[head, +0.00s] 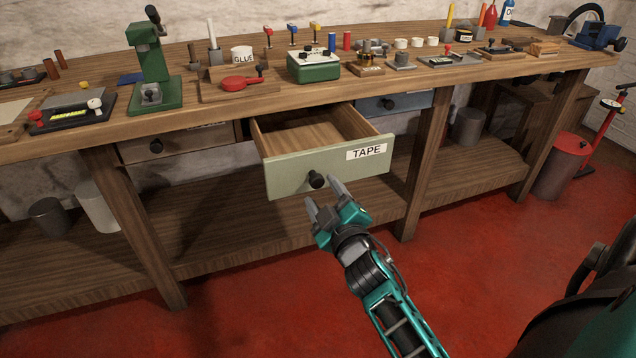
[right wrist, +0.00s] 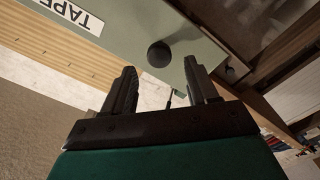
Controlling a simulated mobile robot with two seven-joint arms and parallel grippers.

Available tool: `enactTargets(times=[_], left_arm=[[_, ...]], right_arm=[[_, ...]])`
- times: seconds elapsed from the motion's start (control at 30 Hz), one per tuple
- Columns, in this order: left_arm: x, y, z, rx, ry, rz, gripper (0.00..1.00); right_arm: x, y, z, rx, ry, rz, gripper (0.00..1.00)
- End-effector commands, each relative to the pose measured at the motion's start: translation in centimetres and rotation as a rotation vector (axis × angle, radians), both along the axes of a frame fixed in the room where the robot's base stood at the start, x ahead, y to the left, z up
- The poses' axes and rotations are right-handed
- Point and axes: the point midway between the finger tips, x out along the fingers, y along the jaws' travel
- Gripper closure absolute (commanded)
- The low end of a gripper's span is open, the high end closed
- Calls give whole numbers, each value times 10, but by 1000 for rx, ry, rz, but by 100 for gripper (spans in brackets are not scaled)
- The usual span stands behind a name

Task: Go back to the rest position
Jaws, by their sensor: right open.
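My right gripper (head: 323,201) is open and empty in front of the workbench. It is just below and in front of the black knob (head: 316,179) of a pale green drawer (head: 290,176) labelled TAPE. The drawer is pulled out, and its visible inside is empty. In the right wrist view, the two fingers (right wrist: 160,92) are spread apart, with the dark round knob (right wrist: 159,54) beyond them and not between them. I see no contact with the knob. My left gripper is not in view.
The wooden workbench (head: 225,103) holds many tools, including a green press (head: 152,60) and a green box (head: 313,66). A closed drawer (head: 178,143) is left of the open one, a blue drawer (head: 395,104) right. The red floor (head: 480,260) in front is clear.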

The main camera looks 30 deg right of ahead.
Motion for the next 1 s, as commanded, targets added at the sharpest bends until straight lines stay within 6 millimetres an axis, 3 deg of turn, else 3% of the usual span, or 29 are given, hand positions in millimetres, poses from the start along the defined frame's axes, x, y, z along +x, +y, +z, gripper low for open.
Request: enactTargets(times=[0.2,0.77,0.87,1.0], left_arm=[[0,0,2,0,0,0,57],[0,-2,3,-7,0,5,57],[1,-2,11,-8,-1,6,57],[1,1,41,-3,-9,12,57]], right_arm=[[-20,5,0,0,0,0,42],[-22,6,0,0,-1,1,42],[-25,10,1,26,16,12,42],[-46,34,-3,182,111,67,42]])
